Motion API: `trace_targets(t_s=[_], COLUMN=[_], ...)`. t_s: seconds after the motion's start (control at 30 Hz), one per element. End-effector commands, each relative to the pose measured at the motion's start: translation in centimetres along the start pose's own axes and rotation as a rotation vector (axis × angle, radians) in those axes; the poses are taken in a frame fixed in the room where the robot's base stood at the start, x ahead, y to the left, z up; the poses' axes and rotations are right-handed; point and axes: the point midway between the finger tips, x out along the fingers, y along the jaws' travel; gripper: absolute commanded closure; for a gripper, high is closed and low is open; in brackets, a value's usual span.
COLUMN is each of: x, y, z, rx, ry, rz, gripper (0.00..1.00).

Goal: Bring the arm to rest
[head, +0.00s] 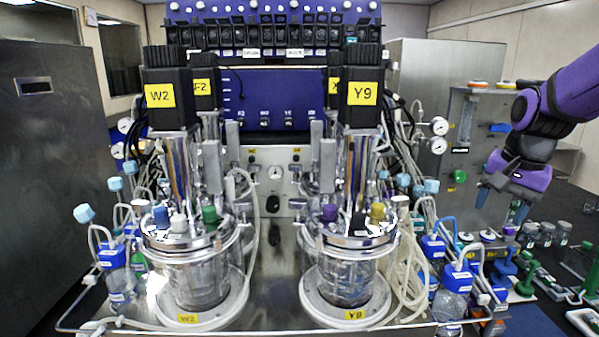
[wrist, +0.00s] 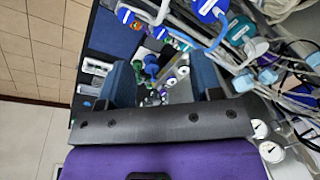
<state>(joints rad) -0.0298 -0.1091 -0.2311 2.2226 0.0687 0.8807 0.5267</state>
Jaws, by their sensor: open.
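My gripper (head: 502,203) hangs from the purple arm at the right of the head view, fingers pointing down. Its two blue fingers stand apart, with nothing seen between them. It is in the air to the right of the twin bioreactors, over the area of bottles and fittings. In the wrist view my gripper (wrist: 164,84) shows both blue fingers spread, with small green and blue items on the surface beyond them. The W2 bioreactor (head: 195,270) and the Y9 bioreactor (head: 348,272) stand upright on the metal bench.
A grey panel with gauges (head: 465,130) stands behind my gripper. A dark cabinet (head: 45,140) stands at the left. Bare floor (wrist: 25,140) shows in the wrist view.

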Motion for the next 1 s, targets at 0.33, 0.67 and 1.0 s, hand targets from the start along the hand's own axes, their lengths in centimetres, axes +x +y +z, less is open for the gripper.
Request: trace_targets(t_s=[0.33,0.67,1.0], x=[-5.6,-7.6,-7.7], y=[2.4,5.6,6.8], z=[8.7,15.8,18.0], rx=[-0.36,-0.669,-0.771], ry=[0.118,0.256,0.305], rz=[-0.083,-0.089,-0.075], gripper=[0.41,0.41,0.41])
